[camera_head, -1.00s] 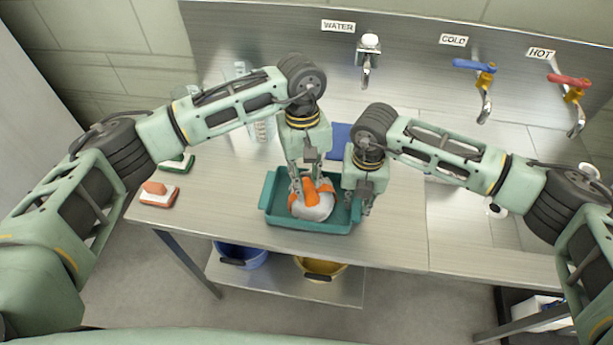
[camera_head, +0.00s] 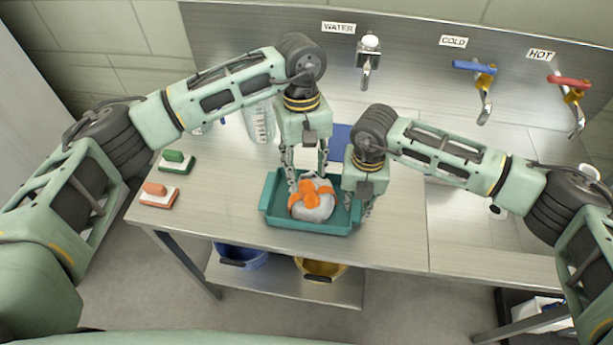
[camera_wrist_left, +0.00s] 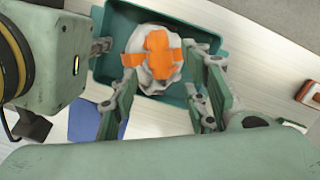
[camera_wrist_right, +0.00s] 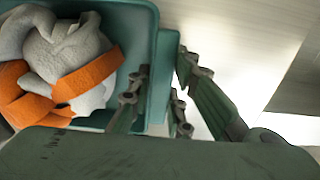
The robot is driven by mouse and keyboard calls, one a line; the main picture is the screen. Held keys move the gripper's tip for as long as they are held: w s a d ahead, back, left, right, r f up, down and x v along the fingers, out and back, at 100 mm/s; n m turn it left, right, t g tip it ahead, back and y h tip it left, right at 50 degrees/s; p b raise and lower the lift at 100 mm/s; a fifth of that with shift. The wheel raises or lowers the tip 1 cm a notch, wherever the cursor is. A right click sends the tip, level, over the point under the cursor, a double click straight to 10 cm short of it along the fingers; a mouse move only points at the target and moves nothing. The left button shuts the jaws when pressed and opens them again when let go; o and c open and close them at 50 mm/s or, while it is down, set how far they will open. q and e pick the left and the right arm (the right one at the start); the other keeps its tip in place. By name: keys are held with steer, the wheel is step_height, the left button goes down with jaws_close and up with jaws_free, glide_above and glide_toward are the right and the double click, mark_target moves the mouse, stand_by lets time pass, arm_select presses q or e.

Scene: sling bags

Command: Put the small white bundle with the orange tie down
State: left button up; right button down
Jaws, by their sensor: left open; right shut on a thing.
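The small white bundle with the orange tie (camera_head: 312,203) sits inside the teal tray (camera_head: 295,223) on the metal table. It also shows in the left wrist view (camera_wrist_left: 155,60) and in the right wrist view (camera_wrist_right: 75,60). My left gripper (camera_head: 308,184) is open above the bundle, with its fingers apart on either side. In the left wrist view no finger clearly grips the bundle. My right gripper (camera_head: 358,208) is shut on the right end of the tray; its fingers straddle the tray's rim in the right wrist view (camera_wrist_right: 160,95).
A clear bottle (camera_head: 262,122) and a blue item (camera_head: 338,138) stand behind the tray. Blue (camera_head: 240,256) and yellow (camera_head: 319,269) buckets sit below. Table space right of the tray is clear.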

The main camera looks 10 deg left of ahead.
arm_select(q)
step_height(320, 180, up, 8)
steer(key=w, duration=0.1)
steer(key=shift+a+r, duration=0.15)
steer(key=shift+a, duration=0.1)
arm_select(e)
steer(key=c, duration=1.5)
jaws_free()
steer(key=shift+c, duration=0.2)
